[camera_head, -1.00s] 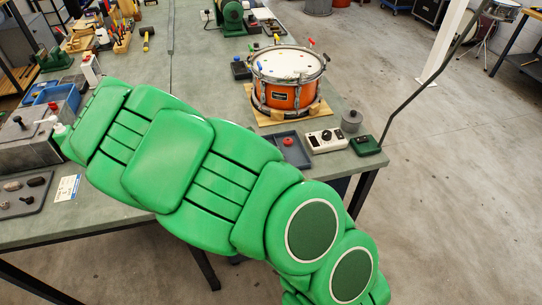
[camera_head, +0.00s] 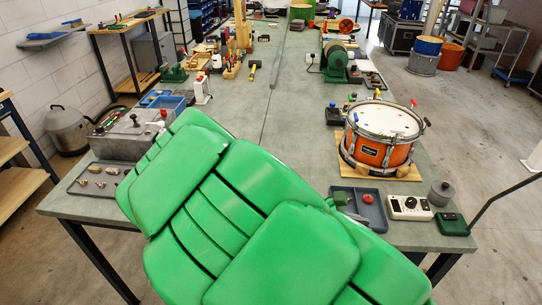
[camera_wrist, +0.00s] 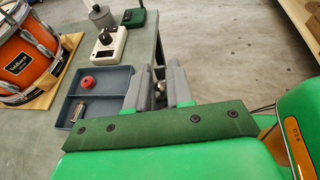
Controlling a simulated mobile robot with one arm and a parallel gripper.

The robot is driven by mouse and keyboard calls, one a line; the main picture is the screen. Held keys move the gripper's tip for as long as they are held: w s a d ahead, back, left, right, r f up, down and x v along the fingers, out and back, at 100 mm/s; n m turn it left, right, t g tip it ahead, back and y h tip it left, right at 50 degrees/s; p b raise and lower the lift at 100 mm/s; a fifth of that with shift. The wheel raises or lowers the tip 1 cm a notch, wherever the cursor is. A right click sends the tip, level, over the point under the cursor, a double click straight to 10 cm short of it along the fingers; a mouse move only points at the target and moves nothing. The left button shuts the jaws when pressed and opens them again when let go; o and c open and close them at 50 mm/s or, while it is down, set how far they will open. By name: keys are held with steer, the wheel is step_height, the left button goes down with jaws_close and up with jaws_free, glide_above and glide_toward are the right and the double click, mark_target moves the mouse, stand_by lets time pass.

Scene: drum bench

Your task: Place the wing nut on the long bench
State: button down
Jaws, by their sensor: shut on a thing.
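The long bench (camera_head: 300,165) has a grey-green top and runs away from me in the head view. Its right end edge shows in the wrist view. In the head view, my green arm hides the gripper's grip and the wing nut.
The tray (camera_head: 345,195) holds a red knob (camera_wrist: 87,81) and a small metal cylinder (camera_wrist: 83,112). A white control box (camera_head: 410,208), a green box (camera_head: 452,224) and an orange drum (camera_head: 382,135) stand near it. Bare bench top lies left of the drum.

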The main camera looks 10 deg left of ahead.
steer(key=w+a+r+n+t+y, duration=0.15)
steer(key=w+a+n+t, duration=0.25)
steer(key=w+a, duration=0.5)
steer(key=w+a+n+t+y, duration=0.3)
steer(key=w+a+n+t, duration=0.15)
steer(key=a, duration=0.75)
steer(key=s+a+f+n+t+y, duration=0.15)
steer(key=a+n+y, duration=0.25)
steer(key=a, duration=0.9)
steer(key=s+a+n+t+y, duration=0.15)
steer(key=a+n+y, duration=0.3)
steer(key=a, duration=0.75)
steer(key=shift+m, duration=0.3)
steer(key=w+a+f, duration=0.2)
steer(key=w, duration=0.1)
steer(key=w+a+f, duration=0.5)
steer(key=w+f, duration=0.1)
steer(key=w, duration=0.1)
steer(key=shift+a+f, duration=0.15)
steer(key=shift+a, duration=0.25)
steer(key=shift+w+a+f, duration=0.3)
steer(key=shift+w+f, duration=0.05)
steer(key=shift+f, duration=0.15)
steer(key=shift+w+a+f, duration=0.25)
steer(key=shift+w+f, duration=0.1)
steer(key=shift+f, duration=1.6)
